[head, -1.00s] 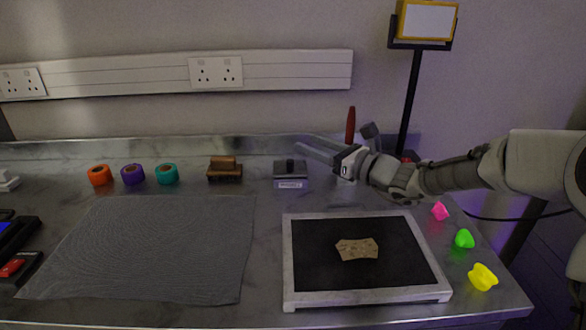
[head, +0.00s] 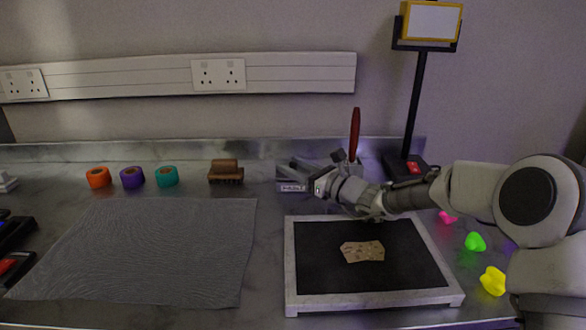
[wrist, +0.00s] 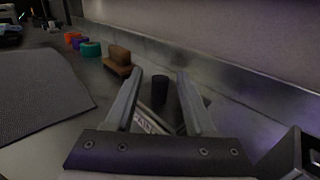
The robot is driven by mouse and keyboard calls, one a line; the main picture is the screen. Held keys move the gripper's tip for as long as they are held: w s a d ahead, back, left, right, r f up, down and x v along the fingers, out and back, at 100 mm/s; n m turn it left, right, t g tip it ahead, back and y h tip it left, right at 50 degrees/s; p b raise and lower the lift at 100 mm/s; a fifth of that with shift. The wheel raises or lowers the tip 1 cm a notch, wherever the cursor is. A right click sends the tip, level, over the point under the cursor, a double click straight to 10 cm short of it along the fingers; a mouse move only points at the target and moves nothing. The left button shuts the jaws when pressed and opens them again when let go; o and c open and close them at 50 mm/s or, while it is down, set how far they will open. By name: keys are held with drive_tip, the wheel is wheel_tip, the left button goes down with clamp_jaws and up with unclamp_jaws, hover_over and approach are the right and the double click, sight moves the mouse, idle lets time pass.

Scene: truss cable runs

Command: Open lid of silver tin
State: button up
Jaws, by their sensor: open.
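The silver tin (head: 291,187) stands at the back of the bench, with a pale label on its front. My gripper (head: 303,167) reaches over it from the right and hides much of its lid. In the wrist view, the lid's dark upright knob (wrist: 160,92) stands between the two open fingers of my gripper (wrist: 158,76), with a gap on each side. The label (wrist: 147,119) shows below the knob. The lid looks to be on the tin; its edges are mostly hidden.
A brown wooden brush (head: 226,172) stands left of the tin, then teal (head: 167,176), purple (head: 132,177) and orange (head: 98,177) tape rolls. A red-handled tool (head: 354,132) stands just behind my wrist. A framed black board (head: 322,275) lies in front. The grey mat (head: 150,245) is bare.

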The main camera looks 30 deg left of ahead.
drive_tip(key=shift+a, duration=0.1)
clamp_jaws()
idle(1.4)
